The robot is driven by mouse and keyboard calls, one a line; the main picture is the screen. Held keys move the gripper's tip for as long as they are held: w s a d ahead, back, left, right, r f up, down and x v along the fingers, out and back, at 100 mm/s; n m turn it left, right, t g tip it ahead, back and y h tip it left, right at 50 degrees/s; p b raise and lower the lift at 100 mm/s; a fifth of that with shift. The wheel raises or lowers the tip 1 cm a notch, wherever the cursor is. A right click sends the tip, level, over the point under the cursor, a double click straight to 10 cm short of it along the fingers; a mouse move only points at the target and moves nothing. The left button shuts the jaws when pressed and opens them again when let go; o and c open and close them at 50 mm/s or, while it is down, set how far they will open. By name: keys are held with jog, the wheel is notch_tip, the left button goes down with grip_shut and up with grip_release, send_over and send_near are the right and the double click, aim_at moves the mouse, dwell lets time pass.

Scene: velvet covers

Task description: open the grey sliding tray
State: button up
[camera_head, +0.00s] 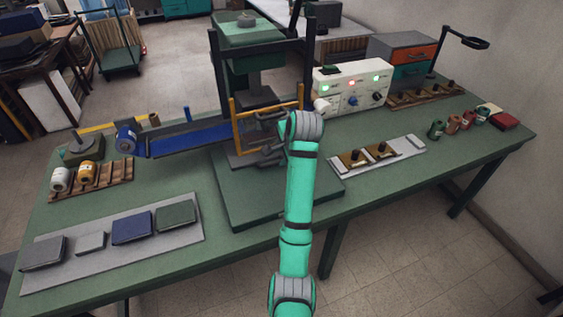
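A green press (252,42) with dark columns stands on a dark green base (262,208) in the middle of the bench. A yellow guard frame (237,122) stands at its front. A low grey piece (240,160), which looks like the sliding tray, sits under the press behind my arm. How far it is slid out is not clear. My arm reaches up from the bottom of the picture. My gripper (268,136) points left at the yellow frame, close to the grey piece. My wrist partly hides it. I cannot tell whether the fingers touch anything.
A blue conveyor (190,139) runs left from the press. A white control box (350,87) with lights stands to the right. A pale board with brass parts (378,154) lies right of my arm. A grey mat (190,240) with several cloth-covered blocks lies front left.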

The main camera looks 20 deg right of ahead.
aim_at(275, 163)
jog(key=x, duration=1)
jog(key=shift+w+f, duration=0.15)
jog(key=shift+f, duration=0.1)
grip_shut()
